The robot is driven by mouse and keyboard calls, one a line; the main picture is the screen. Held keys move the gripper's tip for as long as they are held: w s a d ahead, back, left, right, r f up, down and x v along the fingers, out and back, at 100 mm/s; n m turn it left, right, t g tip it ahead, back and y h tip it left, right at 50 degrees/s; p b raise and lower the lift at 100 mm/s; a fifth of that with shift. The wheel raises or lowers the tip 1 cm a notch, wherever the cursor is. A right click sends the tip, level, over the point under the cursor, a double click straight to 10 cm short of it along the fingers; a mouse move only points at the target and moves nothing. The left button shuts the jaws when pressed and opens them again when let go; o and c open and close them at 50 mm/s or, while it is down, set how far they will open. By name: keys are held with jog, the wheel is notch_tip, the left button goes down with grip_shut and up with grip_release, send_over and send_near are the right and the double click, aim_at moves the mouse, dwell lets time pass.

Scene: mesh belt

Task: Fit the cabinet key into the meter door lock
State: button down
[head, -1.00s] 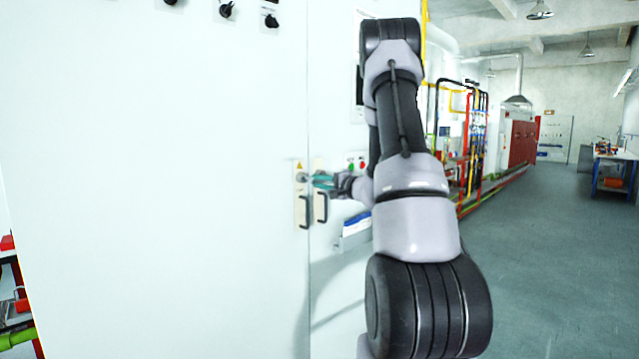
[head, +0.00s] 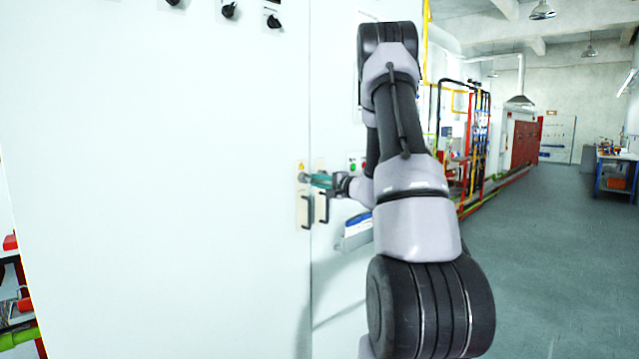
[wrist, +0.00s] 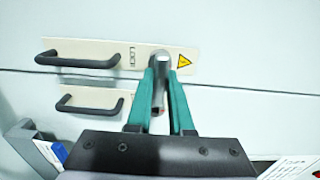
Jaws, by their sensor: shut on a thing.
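The cabinet key (wrist: 160,61) is a grey, roughly cylindrical piece between the teal fingertips. My gripper (wrist: 161,75) is shut on it. In the head view my gripper (head: 316,180) is at the cabinet front, its fingers pointing left at the lock area. The meter door lock (head: 303,178) shows there as a small grey round spot on a cream plate, above a black handle. In the wrist view the key's far end overlaps the cream plate beside a yellow warning triangle. Key and fingers hide the lock there, so I cannot tell whether the key is inside it.
A black door handle (wrist: 75,60) is on the lock plate, and a second handle (wrist: 90,100) is across the door seam. A grey holder with blue contents (head: 356,231) is on the cabinet below my gripper. Open floor (head: 560,260) lies to the right.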

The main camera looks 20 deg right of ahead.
jog(key=shift+x, duration=0.95)
jog(key=c, duration=0.7)
grip_release()
jog(key=shift+c, duration=0.2)
jog(key=shift+s, duration=0.1)
jog(key=v, duration=1)
jog(key=shift+s+d, duration=0.15)
jog(key=shift+s, duration=0.2)
